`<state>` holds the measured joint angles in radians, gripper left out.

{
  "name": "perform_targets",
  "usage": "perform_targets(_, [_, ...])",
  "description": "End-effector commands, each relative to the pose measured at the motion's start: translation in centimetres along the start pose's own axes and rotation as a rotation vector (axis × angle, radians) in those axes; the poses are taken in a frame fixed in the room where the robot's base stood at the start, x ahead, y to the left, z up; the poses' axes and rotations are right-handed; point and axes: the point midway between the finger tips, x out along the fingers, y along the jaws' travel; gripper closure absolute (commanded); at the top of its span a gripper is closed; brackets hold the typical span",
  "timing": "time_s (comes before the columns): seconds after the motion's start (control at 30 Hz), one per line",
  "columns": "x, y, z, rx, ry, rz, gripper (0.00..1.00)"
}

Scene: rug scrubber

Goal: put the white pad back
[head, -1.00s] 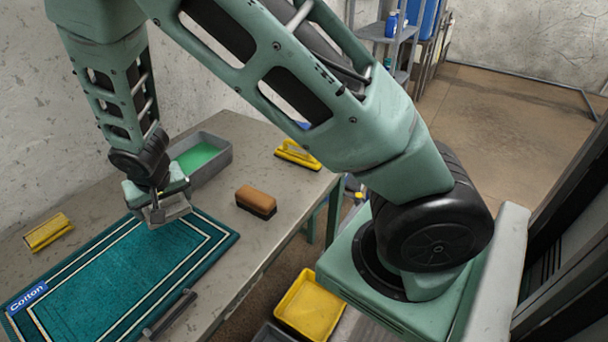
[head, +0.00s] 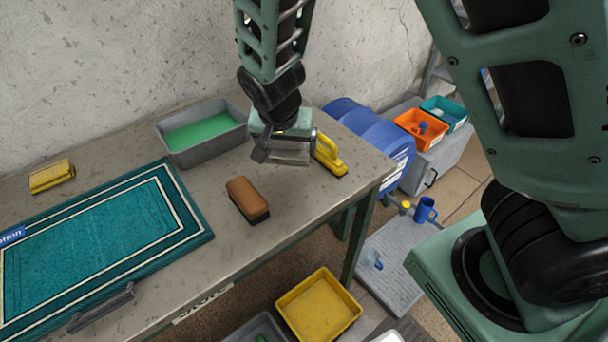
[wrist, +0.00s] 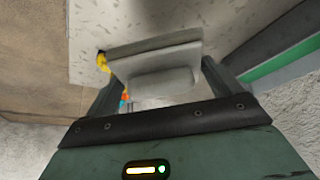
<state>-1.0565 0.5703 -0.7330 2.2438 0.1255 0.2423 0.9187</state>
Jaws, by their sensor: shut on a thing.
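My gripper (head: 284,150) is shut on the white pad (wrist: 165,72), a pale grey-white block with a handle-like raised part in the wrist view. In the head view the pad (head: 292,156) shows only in part below the gripper. It is held above the table (head: 300,205), between the grey tray and the yellow-handled tool (head: 328,157), apart from the tabletop as far as I can tell. The tool's far end is hidden behind my gripper.
The grey tray of green liquid (head: 233,144) stands left of my gripper. A brown brush (head: 246,196) lies in front. The teal rug (head: 100,250) and a yellow sponge-like block (head: 52,177) are at left. A yellow bin (head: 318,308) is below the table's edge.

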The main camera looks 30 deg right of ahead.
Motion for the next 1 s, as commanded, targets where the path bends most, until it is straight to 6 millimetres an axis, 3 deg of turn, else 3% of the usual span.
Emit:
perform_targets(0.2, [3.8, 0.2, 1.6, 0.001, -0.002, 0.005, 0.39])
perform_targets(0.63, [8.0, 0.1, 3.3, 0.0, -0.001, 0.004, 0.39])
perform_targets(1.0, [8.5, 0.0, 3.6, -0.001, -0.001, 0.001, 0.39])
